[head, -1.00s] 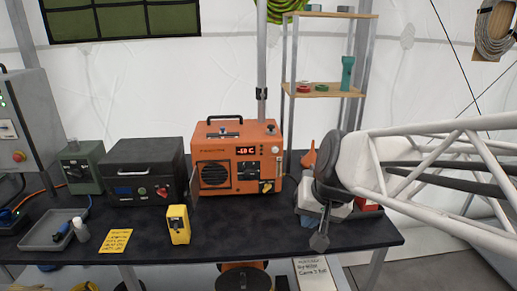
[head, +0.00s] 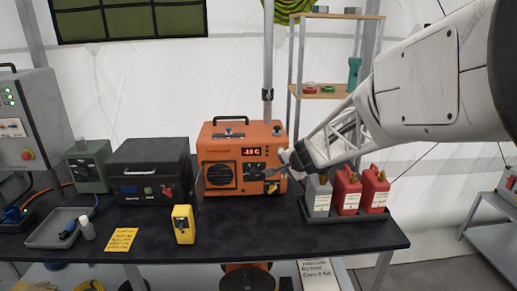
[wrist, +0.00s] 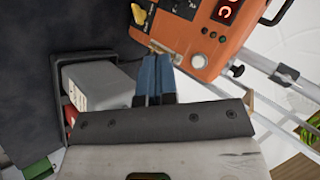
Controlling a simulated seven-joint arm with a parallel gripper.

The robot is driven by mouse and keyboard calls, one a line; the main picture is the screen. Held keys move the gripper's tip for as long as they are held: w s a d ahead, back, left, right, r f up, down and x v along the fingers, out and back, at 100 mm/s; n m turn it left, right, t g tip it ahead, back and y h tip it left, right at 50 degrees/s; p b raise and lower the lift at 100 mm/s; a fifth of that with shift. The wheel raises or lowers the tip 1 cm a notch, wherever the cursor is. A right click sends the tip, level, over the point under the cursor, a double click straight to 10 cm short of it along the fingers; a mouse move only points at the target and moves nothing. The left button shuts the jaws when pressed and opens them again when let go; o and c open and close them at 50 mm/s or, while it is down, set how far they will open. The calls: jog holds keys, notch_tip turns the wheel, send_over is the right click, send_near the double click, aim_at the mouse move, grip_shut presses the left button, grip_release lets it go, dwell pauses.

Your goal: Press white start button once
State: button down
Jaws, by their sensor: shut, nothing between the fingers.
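The orange heater box (head: 240,139) stands at the back middle of the table, with a red display (head: 251,151). In the wrist view the round white button (wrist: 199,61) is on the heater's front panel (wrist: 220,38), near the red display (wrist: 228,13) and a yellow knob (wrist: 138,13). My gripper (head: 268,174) reaches in from the right to the lower right part of the heater front. In the wrist view my gripper's blue-grey fingers (wrist: 155,62) are shut and empty. Their tips are to the left of the white button, apart from it in the picture.
A tray (head: 345,216) with a grey canister (head: 318,197) and two red canisters (head: 347,190) is right of the heater, under my arm. A black box (head: 150,172), a yellow device (head: 183,224) and a yellow note (head: 121,240) are left. The front middle of the table is clear.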

jog(key=shift+w+d+f+m, duration=0.1)
jog(key=shift+w+f+m, duration=0.1)
jog(key=shift+w+f, duration=0.25)
jog(key=shift+w+d+f+m, duration=0.1)
jog(key=shift+w+f+m, duration=0.15)
jog(key=shift+w, duration=0.3)
jog(key=shift+w, duration=0.25)
jog(key=w, duration=0.8)
jog(key=shift+w, duration=0.15)
jog(key=shift+w, duration=0.85)
dwell(3.1)
jog(key=shift+s, duration=0.85)
jog(key=shift+s, duration=0.1)
jog(key=shift+s, duration=2.4)
